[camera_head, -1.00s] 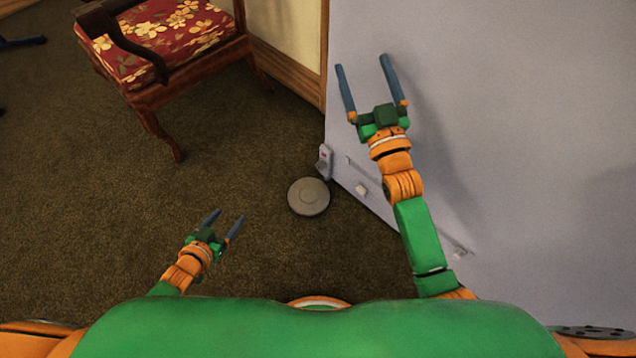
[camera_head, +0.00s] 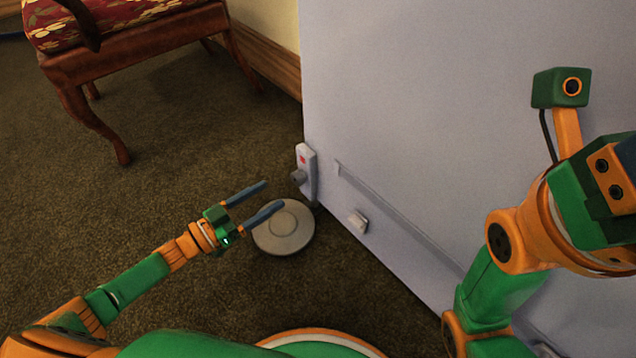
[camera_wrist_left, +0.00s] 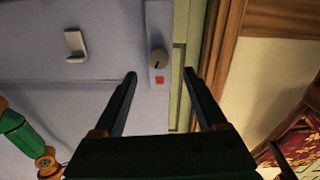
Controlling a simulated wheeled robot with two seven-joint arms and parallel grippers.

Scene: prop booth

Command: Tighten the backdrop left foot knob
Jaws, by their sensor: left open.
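The backdrop (camera_head: 420,130) is a pale grey-lilac panel standing at the right. A small grey knob (camera_head: 298,177) sits on a pale bracket with a red mark (camera_head: 306,160), at the panel's lower left corner. In the left wrist view the knob (camera_wrist_left: 159,57) shows a dark slot and lies ahead of my fingers, roughly between their lines. My left gripper (camera_head: 274,195) is open and empty, just left of the knob and apart from it. My right gripper (camera_head: 622,165) is partly cut off at the right edge; its fingers do not show clearly.
A round grey disc (camera_head: 284,228) lies on the carpet below the knob. A wooden chair (camera_head: 140,55) stands at the upper left. The carpet between the chair and my left arm is clear.

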